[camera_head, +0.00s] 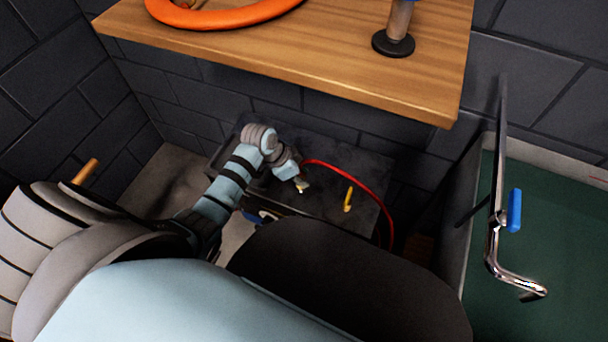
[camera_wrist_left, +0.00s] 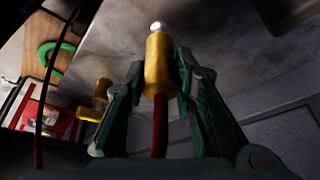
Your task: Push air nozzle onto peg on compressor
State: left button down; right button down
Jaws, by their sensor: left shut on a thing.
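The air nozzle (camera_wrist_left: 159,66) is a yellow cylinder with a pale round tip, on a red hose. My left gripper (camera_wrist_left: 158,88) is shut on it, one finger on each side, in the left wrist view. In the head view my left gripper (camera_head: 301,186) is low over the dark compressor top (camera_head: 320,205). A yellow peg (camera_head: 348,199) stands on that top, to the right of the gripper and apart from it. A yellow piece, likely the peg (camera_wrist_left: 103,92), shows left of the fingers in the wrist view. My right gripper is not in view.
The red hose (camera_head: 362,180) arcs from the gripper over the compressor and down its right side. A wooden shelf (camera_head: 300,45) with an orange ring (camera_head: 225,14) overhangs behind. A metal crank with a blue grip (camera_head: 515,210) is at the right.

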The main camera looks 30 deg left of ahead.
pick_arm(q)
jog(key=shift+f+b, duration=0.5)
jog(key=shift+f, duration=0.45)
jog(key=c, duration=1.2)
grip_release()
jog(key=shift+c, duration=0.2)
